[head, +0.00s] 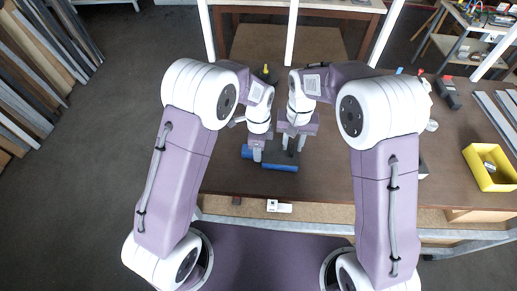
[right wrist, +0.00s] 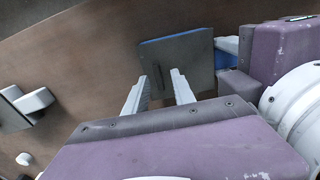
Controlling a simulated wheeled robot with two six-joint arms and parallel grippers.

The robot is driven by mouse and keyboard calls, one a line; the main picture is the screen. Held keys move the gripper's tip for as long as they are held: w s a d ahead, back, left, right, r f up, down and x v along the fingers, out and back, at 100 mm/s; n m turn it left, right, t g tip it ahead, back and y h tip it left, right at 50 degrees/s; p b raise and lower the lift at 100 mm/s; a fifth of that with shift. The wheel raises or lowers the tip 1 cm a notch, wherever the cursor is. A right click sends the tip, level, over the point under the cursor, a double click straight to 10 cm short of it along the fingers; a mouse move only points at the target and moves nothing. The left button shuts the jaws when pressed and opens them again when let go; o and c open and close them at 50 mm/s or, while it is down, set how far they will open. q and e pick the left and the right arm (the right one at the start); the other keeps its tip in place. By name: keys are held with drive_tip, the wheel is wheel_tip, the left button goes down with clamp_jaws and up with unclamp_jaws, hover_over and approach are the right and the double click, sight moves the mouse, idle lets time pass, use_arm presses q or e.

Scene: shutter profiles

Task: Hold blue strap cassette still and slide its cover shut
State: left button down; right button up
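The blue strap cassette (head: 280,167) lies on the brown workbench, partly hidden by my grippers; its blue left end (head: 247,152) shows beside my left gripper (head: 257,154). In the right wrist view, blue (right wrist: 226,62) shows at the left gripper's finger, which appears closed on the cassette. A flat dark grey plate with a blue edge (right wrist: 178,58), seemingly the cover area, lies beyond my right fingers. My right gripper (head: 293,146) is over the cassette's right part. Its two pale fingers (right wrist: 160,90) are apart with nothing clearly between them. Contact with the plate cannot be told.
A yellow bin (head: 489,167) stands at the bench's right, near grey profiles (head: 495,120). A dark tool with a red part (head: 447,92) lies at the back right. A small white item (head: 279,206) is at the front edge. Bench between cassette and bin is partly hidden by my right arm.

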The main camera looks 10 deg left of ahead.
sight(292, 148)
wheel_tip(292, 148, up, 5)
drive_tip(key=shift+f, duration=0.1)
idle(0.3)
use_arm(q)
drive_tip(key=c, duration=0.9)
unclamp_jaws()
drive_tip(key=shift+o, duration=0.2)
wheel_tip(292, 148, up, 7)
drive_tip(key=p, duration=0.6)
drive_tip(key=shift+r, duration=0.1)
use_arm(e)
wheel_tip(292, 148, up, 6)
